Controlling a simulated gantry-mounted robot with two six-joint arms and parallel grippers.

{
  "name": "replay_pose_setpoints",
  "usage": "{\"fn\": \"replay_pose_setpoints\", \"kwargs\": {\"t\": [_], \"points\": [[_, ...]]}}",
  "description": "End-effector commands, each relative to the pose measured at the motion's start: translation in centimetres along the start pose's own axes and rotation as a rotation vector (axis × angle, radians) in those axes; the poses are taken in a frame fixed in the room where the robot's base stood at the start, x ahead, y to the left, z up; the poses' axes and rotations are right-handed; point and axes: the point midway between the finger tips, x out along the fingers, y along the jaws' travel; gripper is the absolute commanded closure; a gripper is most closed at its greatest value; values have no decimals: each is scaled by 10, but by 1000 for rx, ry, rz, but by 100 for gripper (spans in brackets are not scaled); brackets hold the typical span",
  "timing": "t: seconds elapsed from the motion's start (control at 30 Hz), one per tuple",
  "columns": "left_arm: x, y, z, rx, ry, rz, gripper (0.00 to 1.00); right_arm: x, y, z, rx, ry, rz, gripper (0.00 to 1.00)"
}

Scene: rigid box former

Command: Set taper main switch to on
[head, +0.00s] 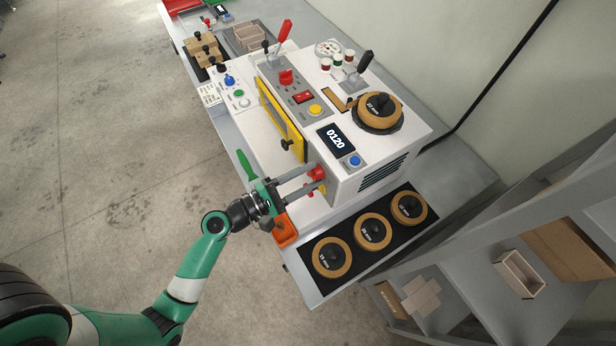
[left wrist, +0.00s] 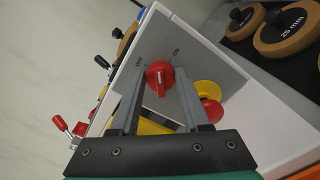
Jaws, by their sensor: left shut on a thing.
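The taper main switch is a red rotary knob (left wrist: 160,78) on the grey end panel of the white machine, with OFF and ON labels beside it. A pale line on the knob runs toward the gripper's base; I cannot tell for certain which label it selects. In the head view the red knob (head: 317,173) sits on the machine's near end. My left gripper (head: 312,177) reaches it from the left and is shut on it. In the left wrist view the left gripper (left wrist: 161,80) has one finger on each side of the knob. My right gripper is not in view.
A red button on a yellow base (left wrist: 209,108) sits close beside the right finger. An orange tray (head: 285,232) lies below the gripper. Several round wooden-rimmed discs (head: 372,231) rest on a black mat. A display reading 0120 (head: 336,139) and a blue button (head: 355,160) are on top.

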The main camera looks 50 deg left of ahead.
Motion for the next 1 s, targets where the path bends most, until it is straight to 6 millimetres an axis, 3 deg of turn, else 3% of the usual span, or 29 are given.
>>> {"fn": "replay_pose_setpoints", "kwargs": {"t": [0.6, 1.0], "points": [[0, -4, -2, 532, 0, -1, 100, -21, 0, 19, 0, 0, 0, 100], [0, -3, -2, 676, 0, -2, 100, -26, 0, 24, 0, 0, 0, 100]]}}
